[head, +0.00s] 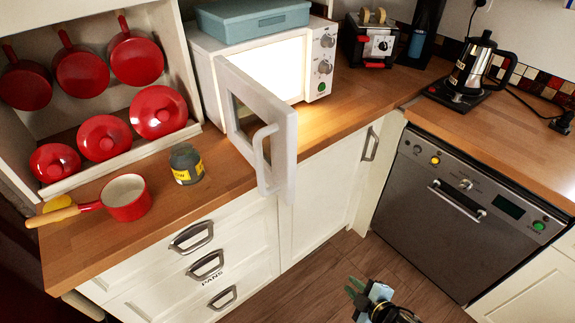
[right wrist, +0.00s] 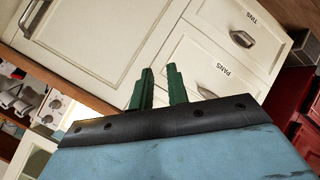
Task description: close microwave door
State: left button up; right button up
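The white microwave (head: 205,75) stands on the wooden counter with its lit interior showing. Its door (head: 246,92) is open, swung out toward me from the left side and reaching past the counter's front edge. The door's vertical handle (head: 264,160) is on its free end. My right gripper (head: 352,290) is low over the floor, in front of the cabinets, apart from the door and its handle. Its green fingers, also in the right wrist view (right wrist: 160,84), are a little apart with nothing between them. My left gripper is not in view.
A blue box (head: 252,20) lies on the microwave. A dark jar (head: 186,164) and a red saucepan (head: 126,198) stand on the counter left of the door. A toaster (head: 372,42) is to the right. The floor before the dishwasher (head: 450,205) is clear.

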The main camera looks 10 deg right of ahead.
jog(key=w+a+r+n+y, duration=0.1)
jog(key=a+r+n, duration=0.1)
jog(key=r, duration=0.3)
jog(key=w+a+r+n+t+y+p, duration=0.1)
jog(key=w+a+r+n+y, duration=0.1)
jog(key=r, duration=0.4)
jog(key=w+a+r+n+t+y+p, duration=0.1)
jog(key=a+r+n, duration=0.1)
jog(key=r, duration=0.4)
jog(key=shift+w, duration=0.4)
grip_shut()
jog(key=n+y+p, duration=0.2)
jog(key=n+y, duration=0.4)
jog(key=n, duration=0.2)
send_near(289, 186)
jog(key=s+a+r, duration=0.3)
jog(key=s+a, duration=0.1)
jog(key=w+a, duration=0.1)
jog(key=w, duration=0.2)
jog(key=w+a+p, duration=0.1)
jog(key=w, duration=0.1)
jog(key=w+a+p, duration=0.1)
jog(key=w+a, duration=0.1)
jog(key=w, duration=0.1)
jog(key=shift+w+a+f, duration=0.1)
jog(key=shift+w, duration=0.25)
jog(key=shift+w+d, duration=0.15)
jog(key=shift+d, duration=0.2)
jog(key=shift+d, duration=0.15)
